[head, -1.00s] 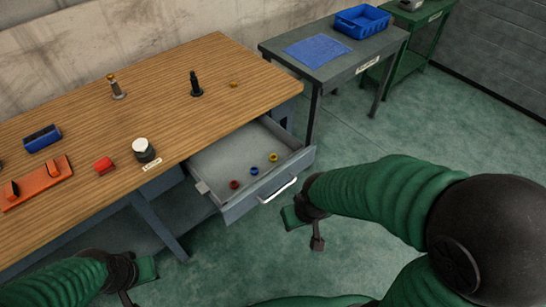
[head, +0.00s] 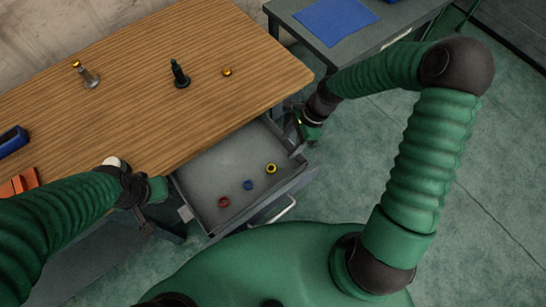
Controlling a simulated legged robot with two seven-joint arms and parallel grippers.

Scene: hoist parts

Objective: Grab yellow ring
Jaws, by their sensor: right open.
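The yellow ring (head: 271,169) lies in the open grey drawer (head: 215,168), near its right side. A blue ring (head: 249,185) and a red ring (head: 224,202) lie in a line to its left. My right gripper (head: 301,128) is open, at the right edge of the drawer by the table corner, apart from the yellow ring and further back. My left gripper (head: 150,208) is beside the drawer's left side, in front of the table edge. Its fingers are too unclear to tell whether they are open.
The wooden table (head: 140,95) overhangs the back of the drawer. On it stand a black post (head: 180,75), a silver post with a yellow top (head: 90,79) and a small brass-coloured piece (head: 227,71). A side table (head: 385,30) with a blue mat (head: 335,19) stands at the back right.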

